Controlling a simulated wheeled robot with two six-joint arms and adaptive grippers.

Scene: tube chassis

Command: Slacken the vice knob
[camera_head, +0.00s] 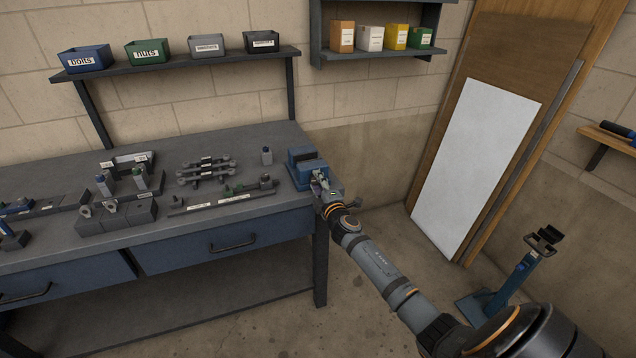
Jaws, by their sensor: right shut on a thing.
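The blue vice (304,167) sits at the right end of the grey workbench, near its front corner. My right arm comes in from the lower right and reaches up to it. My right gripper (320,186) is at the front of the vice, shut on a part there that appears to be the vice knob. The gripper covers most of the knob, so its shape and turn cannot be made out. My left gripper is not in view.
The workbench (240,151) carries tool holders and spanners (206,170) left of the vice. Labelled bins (147,52) stand on a shelf behind. A blue stand (510,285) is on the floor at right, and a white panel (470,160) leans by the wall.

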